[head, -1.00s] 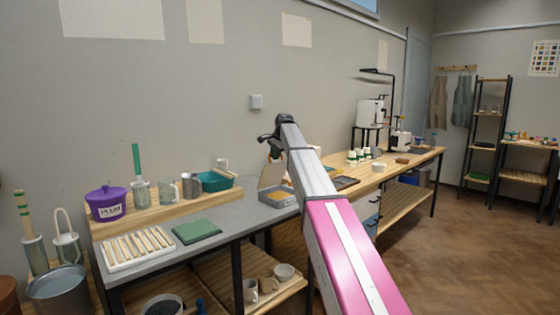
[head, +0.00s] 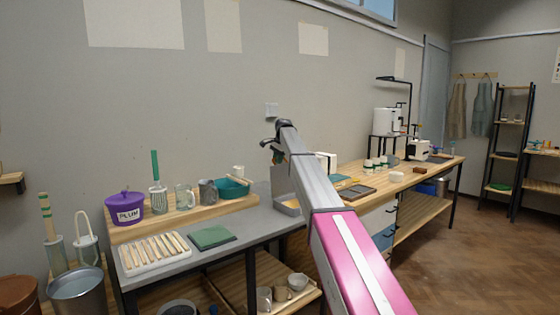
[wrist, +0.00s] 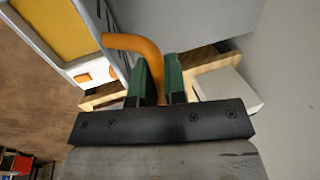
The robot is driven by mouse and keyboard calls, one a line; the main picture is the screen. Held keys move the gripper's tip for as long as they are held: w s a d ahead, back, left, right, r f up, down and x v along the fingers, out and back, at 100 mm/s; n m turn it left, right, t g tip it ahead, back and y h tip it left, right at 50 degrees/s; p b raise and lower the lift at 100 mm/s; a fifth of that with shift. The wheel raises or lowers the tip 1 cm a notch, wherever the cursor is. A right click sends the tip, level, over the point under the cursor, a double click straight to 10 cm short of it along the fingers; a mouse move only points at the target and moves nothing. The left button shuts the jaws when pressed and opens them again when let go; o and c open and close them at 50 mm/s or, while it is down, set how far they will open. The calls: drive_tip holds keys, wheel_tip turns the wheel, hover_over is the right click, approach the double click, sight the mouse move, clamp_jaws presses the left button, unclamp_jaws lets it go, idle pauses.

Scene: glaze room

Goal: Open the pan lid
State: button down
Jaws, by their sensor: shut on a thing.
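The pan is a low grey box (head: 287,208) at the right end of the grey bench, partly behind my arm. In the wrist view its yellow inside (wrist: 62,22) shows at the upper left. The grey lid (head: 281,182) stands raised at the pan, and its flat face (wrist: 195,22) fills the top middle of the wrist view. My gripper (wrist: 154,78) has green fingertips shut on the bent orange handle (wrist: 132,43) beside the lid. In the head view my gripper (head: 279,156) is small and partly hidden.
A purple PLUM pot (head: 126,209), mugs and a teal bowl (head: 233,188) stand on the wooden riser to the left. The wall is close behind the pan.

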idle(0.4)
drive_tip(key=c, duration=1.2)
unclamp_jaws()
drive_tip(key=v, duration=1)
drive_tip(key=shift+r, duration=0.35)
